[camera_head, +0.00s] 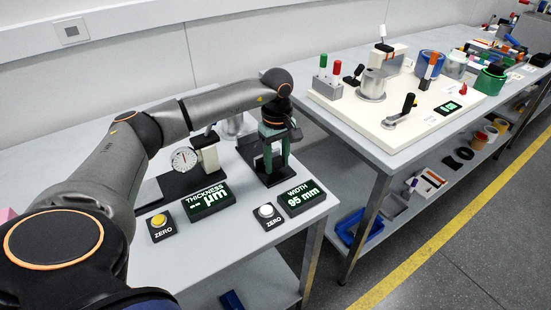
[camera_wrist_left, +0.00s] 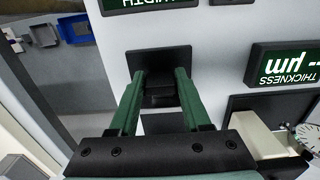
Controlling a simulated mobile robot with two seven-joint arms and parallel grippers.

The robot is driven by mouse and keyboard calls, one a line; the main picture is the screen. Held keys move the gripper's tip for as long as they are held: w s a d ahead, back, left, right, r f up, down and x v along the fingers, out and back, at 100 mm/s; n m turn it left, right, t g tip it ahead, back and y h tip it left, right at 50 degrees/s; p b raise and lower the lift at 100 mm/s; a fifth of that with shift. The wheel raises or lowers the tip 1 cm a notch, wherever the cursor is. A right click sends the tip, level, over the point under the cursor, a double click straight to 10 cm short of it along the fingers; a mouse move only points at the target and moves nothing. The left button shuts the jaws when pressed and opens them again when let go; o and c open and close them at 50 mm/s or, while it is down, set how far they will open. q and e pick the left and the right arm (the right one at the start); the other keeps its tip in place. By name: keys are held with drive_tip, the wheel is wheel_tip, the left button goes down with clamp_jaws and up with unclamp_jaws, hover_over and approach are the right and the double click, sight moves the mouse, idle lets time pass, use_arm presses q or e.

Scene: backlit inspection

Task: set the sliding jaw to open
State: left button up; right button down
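The width gauge is a black stand with an upright plate and base (camera_head: 268,176) on the near bench, left of the gap between benches. Its display (camera_head: 300,197) reads 95 mm. My left gripper (camera_head: 276,168) comes down over the gauge with its two green fingers apart. In the left wrist view the fingertips (camera_wrist_left: 159,76) stand on either side of a dark block (camera_wrist_left: 159,98), which looks like the sliding jaw. A black end plate (camera_wrist_left: 158,57) lies just beyond them. I cannot tell whether the fingers touch the block. My right gripper is not in view.
A thickness gauge with a round dial (camera_head: 184,159) and its display (camera_head: 208,201) stand close to the left. A yellow-button box (camera_head: 160,226) and a white-button box (camera_head: 267,215) sit in front. A second bench (camera_head: 350,150) with a white panel is to the right.

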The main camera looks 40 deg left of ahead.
sight(277, 159)
use_arm(q)
drive_tip(key=o, duration=0.4)
drive_tip(key=shift+r, duration=0.1)
wheel_tip(277, 159, up, 12)
drive_tip(key=shift+r, duration=0.15)
idle(0.3)
idle(0.5)
